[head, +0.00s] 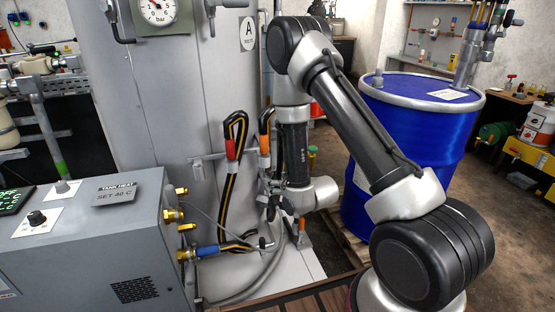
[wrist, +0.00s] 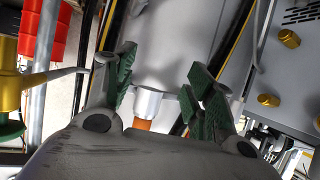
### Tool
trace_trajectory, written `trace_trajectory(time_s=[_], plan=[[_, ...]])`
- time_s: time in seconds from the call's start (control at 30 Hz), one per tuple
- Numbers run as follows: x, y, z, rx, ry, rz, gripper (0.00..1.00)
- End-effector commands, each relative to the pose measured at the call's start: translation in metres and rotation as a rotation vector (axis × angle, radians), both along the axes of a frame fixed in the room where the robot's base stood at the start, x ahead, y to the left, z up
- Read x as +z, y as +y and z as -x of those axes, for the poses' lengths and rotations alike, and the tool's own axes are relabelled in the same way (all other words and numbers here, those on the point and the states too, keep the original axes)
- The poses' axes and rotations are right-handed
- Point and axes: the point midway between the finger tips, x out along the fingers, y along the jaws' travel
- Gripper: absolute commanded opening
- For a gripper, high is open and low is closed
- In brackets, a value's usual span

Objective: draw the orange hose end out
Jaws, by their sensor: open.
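The orange-marked hose (head: 264,143) hangs in a black and yellow loop on the front of the grey tank, with its orange collar below the bend. My gripper (head: 272,203) is low in front of the tank, below that collar. In the wrist view my gripper (wrist: 160,85) is open, with green pads on both fingers. A silver fitting (wrist: 148,102) with an orange part (wrist: 143,124) shows between the fingers, with space on both sides. Part of the orange piece is hidden by my gripper's body. I cannot tell how deep between the pads the fitting lies.
A second hose with a red collar (head: 231,149) hangs just left. A blue-collared hose (head: 207,251) meets a brass fitting on the grey control box (head: 95,255). A blue drum (head: 420,125) stands to the right. Open floor lies beyond the drum.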

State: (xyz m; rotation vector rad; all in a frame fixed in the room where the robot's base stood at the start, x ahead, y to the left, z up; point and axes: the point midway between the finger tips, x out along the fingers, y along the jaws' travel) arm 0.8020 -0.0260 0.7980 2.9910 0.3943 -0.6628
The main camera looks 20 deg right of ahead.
Motion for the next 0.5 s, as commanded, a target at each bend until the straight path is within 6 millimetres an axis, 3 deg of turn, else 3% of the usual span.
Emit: trace_trajectory(time_s=[0.03,0.1,0.2,0.3,0.5], plan=[[0.024,0.003,-0.011,0.001,-0.103,-0.027,0.54],[0.055,0.005,-0.019,0.002,-0.232,-0.061,0.54],[0.084,0.006,-0.023,0.001,-0.353,-0.092,0.54],[0.099,0.006,-0.025,0.001,-0.411,-0.108,0.54],[0.102,0.012,-0.046,0.000,-0.426,-0.110,0.54]])
